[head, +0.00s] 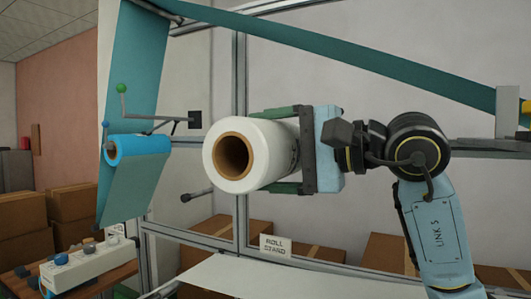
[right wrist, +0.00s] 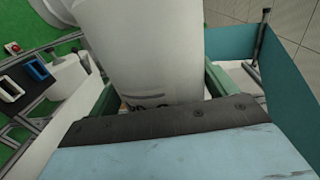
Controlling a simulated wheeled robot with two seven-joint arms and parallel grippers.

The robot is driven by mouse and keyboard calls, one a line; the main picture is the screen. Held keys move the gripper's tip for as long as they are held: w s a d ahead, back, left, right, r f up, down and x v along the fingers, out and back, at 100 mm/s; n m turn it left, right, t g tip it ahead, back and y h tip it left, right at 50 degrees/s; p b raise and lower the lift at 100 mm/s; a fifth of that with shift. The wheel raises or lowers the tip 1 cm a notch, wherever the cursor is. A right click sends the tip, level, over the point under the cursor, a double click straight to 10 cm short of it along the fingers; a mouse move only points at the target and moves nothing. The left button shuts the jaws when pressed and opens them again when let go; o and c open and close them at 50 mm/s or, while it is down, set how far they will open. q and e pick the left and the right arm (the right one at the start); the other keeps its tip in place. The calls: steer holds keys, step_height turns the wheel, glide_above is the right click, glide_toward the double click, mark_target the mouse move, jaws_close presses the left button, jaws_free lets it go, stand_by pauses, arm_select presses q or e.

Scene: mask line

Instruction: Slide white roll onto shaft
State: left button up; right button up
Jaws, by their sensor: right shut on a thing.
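The white roll (head: 270,140) has a brown hollow core, and its open end faces the head camera. My right gripper (head: 277,152) is shut on the white roll, with one green finger above it and one below it, and holds it in the air in front of the frame. In the right wrist view the white roll (right wrist: 150,50) stands out between the green fingers (right wrist: 158,98). A bare rod with a dark tip (head: 198,194), likely the shaft, sticks out from the frame, left of and below the roll, apart from it. My left gripper is not in view.
A blue roll (head: 138,148) with a teal web (head: 130,190) hangs at the left. A teal band (head: 330,45) runs across above my gripper. Cardboard boxes (head: 215,235) and a roll stand sign (head: 275,246) are below. A control box (head: 88,265) stands at lower left.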

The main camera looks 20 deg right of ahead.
steer(key=shift+w+d, duration=0.8)
steer(key=shift+d, duration=0.1)
steer(key=shift+d, duration=0.1)
steer(key=shift+w+d, duration=0.75)
steer(key=shift+d, duration=0.05)
steer(key=shift+w+d, duration=0.9)
steer(key=shift+d, duration=0.1)
steer(key=shift+w+d+p, duration=0.4)
steer(key=shift+w+d, duration=0.35)
steer(key=shift+d, duration=0.1)
steer(key=shift+w+d+p, duration=0.3)
steer(key=shift+w+d, duration=0.6)
steer(key=shift+d, duration=0.1)
steer(key=shift+w+d, duration=0.1)
